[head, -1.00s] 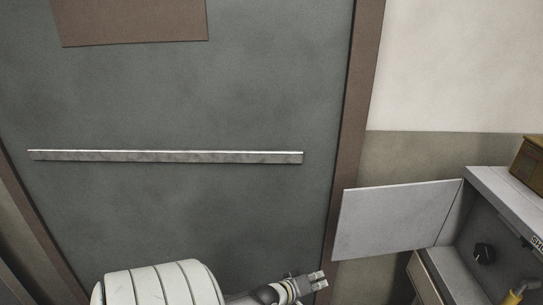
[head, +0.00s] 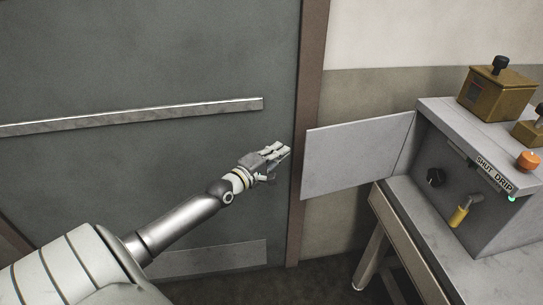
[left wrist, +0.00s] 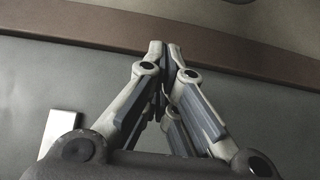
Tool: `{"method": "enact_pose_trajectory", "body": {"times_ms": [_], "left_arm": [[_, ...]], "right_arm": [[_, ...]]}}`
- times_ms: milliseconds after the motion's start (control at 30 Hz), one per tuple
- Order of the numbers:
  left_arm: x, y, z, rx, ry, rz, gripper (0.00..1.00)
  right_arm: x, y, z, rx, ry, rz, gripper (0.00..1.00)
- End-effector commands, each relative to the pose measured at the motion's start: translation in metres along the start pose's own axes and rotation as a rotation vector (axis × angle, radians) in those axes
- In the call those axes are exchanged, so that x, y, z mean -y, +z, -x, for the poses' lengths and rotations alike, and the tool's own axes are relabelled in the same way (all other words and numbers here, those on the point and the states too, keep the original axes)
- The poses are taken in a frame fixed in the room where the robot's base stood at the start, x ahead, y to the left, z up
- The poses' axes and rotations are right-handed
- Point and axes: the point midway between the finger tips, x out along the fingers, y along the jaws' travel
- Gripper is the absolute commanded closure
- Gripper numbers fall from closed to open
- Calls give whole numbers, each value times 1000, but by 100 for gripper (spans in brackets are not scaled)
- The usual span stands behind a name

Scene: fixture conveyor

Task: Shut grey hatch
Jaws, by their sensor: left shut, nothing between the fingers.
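The grey hatch (head: 358,155) is a flat panel standing wide open, out to the left from the left edge of a grey machine box (head: 462,190). My left gripper (head: 287,150) is shut and empty, just left of the hatch's free edge in the head view, in front of the dark door and its brown frame. It looks apart from the hatch, though the depth gap is hard to judge. In the left wrist view the closed fingers (left wrist: 165,45) point at the brown frame; the hatch does not show there. My right gripper is not in view.
The box stands on a table (head: 398,235) and has a black knob (head: 435,177), a yellow-handled lever (head: 460,214) and an orange button (head: 528,161). A brown box (head: 495,95) sits on top. A metal bar (head: 130,117) crosses the door (head: 130,60).

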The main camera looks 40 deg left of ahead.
Motion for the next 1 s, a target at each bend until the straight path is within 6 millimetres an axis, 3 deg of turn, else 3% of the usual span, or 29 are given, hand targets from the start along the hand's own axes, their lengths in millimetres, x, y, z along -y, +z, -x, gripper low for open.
{"method": "enact_pose_trajectory", "body": {"times_ms": [367,500,700,1000], "left_arm": [[-1,0,-52,-1,2,-2,100],[-2,19,-44,1,-3,5,100],[-1,34,-39,0,-2,1,100],[1,38,-37,0,-1,-3,100]], "right_arm": [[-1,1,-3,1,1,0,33],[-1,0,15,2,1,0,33],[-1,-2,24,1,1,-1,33],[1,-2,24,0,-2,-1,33]]}}
